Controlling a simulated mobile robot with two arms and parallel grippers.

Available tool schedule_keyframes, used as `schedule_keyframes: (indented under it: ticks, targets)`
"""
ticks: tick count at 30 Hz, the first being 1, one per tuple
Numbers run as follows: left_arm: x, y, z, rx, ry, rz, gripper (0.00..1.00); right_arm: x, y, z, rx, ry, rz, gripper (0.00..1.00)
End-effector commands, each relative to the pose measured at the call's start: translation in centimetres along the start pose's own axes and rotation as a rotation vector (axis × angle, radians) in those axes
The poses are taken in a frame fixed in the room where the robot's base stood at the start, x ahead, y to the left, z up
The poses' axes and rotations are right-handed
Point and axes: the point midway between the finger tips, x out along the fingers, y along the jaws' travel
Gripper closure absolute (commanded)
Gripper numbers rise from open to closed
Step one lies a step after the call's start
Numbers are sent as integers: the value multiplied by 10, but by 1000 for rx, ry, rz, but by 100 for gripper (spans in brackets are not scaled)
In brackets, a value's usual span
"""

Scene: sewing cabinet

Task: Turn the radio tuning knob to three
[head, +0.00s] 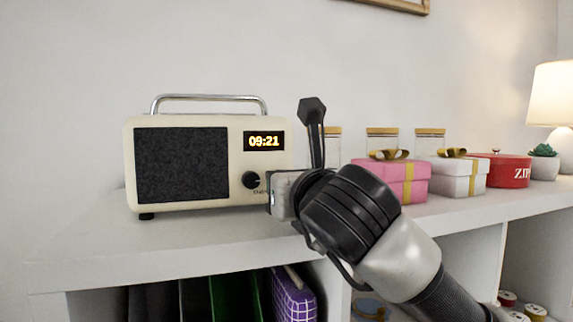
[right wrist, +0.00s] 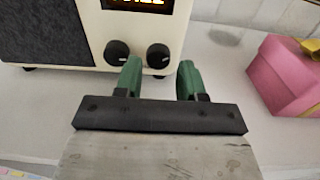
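The cream radio (head: 213,202) stands on the shelf with a dark speaker grille and a clock reading 09:21. One black knob (head: 251,180) shows on its front, with a partly covered label below. The right wrist view shows two black knobs side by side, a left knob (right wrist: 117,52) and a right knob (right wrist: 158,55). My right gripper (right wrist: 159,66) is open, its green fingers at either side of the right knob; I cannot tell whether they touch it. In the head view this gripper (head: 271,193) hides the right knob. Numbers around the knobs are not readable. My left gripper is not in view.
Right of the radio stand a pink gift box (head: 385,181), a white gift box (head: 458,178), a red tin (head: 508,171), a small plant (head: 545,163) and a lamp (head: 553,95). Several glass jars stand behind. The white shelf top (head: 110,240) is clear before the radio.

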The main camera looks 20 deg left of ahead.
Motion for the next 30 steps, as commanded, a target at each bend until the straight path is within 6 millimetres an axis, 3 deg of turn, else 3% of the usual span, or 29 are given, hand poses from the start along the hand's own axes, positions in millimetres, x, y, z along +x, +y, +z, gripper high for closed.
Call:
schedule_keyframes:
  ticks: [5, 14, 21, 26, 30]
  targets:
    - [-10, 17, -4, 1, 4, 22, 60, 16, 0, 1, 0, 1, 1, 61]
    - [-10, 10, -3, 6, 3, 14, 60, 18, 0, -1, 0, -1, 1, 61]
    - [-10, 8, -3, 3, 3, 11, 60, 18, 0, 0, 0, 0, 1, 94]
    - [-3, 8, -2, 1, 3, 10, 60, 18, 0, -3, 14, -1, 1, 95]
    - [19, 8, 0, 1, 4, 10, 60, 18, 1, -7, 72, -5, 1, 95]
